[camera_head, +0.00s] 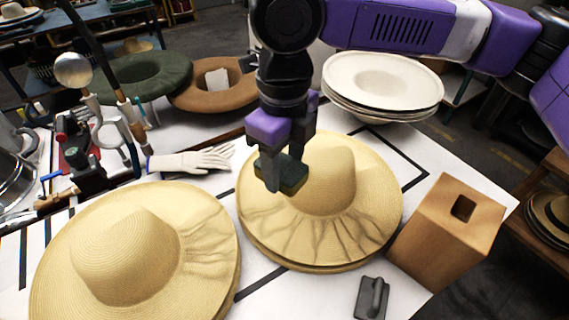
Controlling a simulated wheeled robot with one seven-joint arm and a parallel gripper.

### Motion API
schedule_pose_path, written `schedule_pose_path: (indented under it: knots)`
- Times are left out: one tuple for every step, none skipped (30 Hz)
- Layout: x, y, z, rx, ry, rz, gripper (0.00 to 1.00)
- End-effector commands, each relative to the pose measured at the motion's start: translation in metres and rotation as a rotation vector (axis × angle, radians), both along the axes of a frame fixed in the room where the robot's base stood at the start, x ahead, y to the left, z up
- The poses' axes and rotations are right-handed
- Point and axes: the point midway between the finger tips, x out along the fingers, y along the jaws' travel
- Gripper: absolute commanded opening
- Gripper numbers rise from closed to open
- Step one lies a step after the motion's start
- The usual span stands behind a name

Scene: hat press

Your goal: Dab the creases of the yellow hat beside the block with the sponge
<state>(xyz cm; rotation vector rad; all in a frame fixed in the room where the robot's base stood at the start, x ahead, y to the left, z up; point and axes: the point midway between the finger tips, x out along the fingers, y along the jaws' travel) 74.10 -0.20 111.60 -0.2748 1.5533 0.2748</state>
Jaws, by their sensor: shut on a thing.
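The yellow hat (330,225) beside the wooden block (445,240) lies brim down, with creases fanning over the near part of its brim. It seems to rest on another brim. A second creased yellow hat (120,255) lies at the front left. My gripper (281,178) points down over the left side of the hat beside the block. It is shut on a dark green sponge (292,176), left of the crown. I cannot tell whether the sponge touches the hat.
A grey hand tool (372,298) lies at the front, by the block. A white glove (190,160) lies behind the hats. White hats (383,85) are stacked at the back right. Green (142,75) and brown (215,95) hats stand behind. Metal tools (95,120) crowd the left.

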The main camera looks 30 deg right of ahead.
Motion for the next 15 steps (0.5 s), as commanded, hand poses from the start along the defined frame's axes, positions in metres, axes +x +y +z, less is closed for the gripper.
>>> schedule_pose_path:
  knots:
    - [0.0, 0.0, 0.003, 0.0, 0.0, -0.001, 0.16]
    - [-0.001, 0.0, 0.004, 0.001, 0.0, -0.002, 0.16]
    - [-0.002, 0.002, 0.006, 0.002, 0.002, -0.002, 0.16]
    - [-0.004, 0.004, 0.006, 0.002, 0.003, -0.003, 0.16]
    - [-0.006, 0.006, 0.006, 0.002, 0.003, -0.004, 0.16]
    - [-0.009, 0.009, 0.006, 0.004, 0.005, -0.008, 0.16]
    - [-0.01, 0.011, 0.005, 0.005, 0.005, -0.015, 0.16]
    - [-0.011, 0.014, 0.003, 0.006, 0.007, -0.021, 0.16]
    - [-0.012, 0.016, 0.0, 0.007, 0.008, -0.03, 0.16]
    - [-0.012, 0.017, -0.003, 0.009, 0.008, -0.036, 0.16]
    - [-0.012, 0.018, -0.007, 0.009, 0.008, -0.04, 0.16]
    - [-0.011, 0.02, -0.012, 0.007, 0.009, -0.045, 0.16]
    - [-0.011, 0.021, -0.016, 0.009, 0.008, -0.047, 0.16]
    - [-0.011, 0.021, -0.019, 0.009, 0.008, -0.049, 0.16]
    - [-0.011, 0.022, -0.025, 0.009, 0.008, -0.051, 0.16]
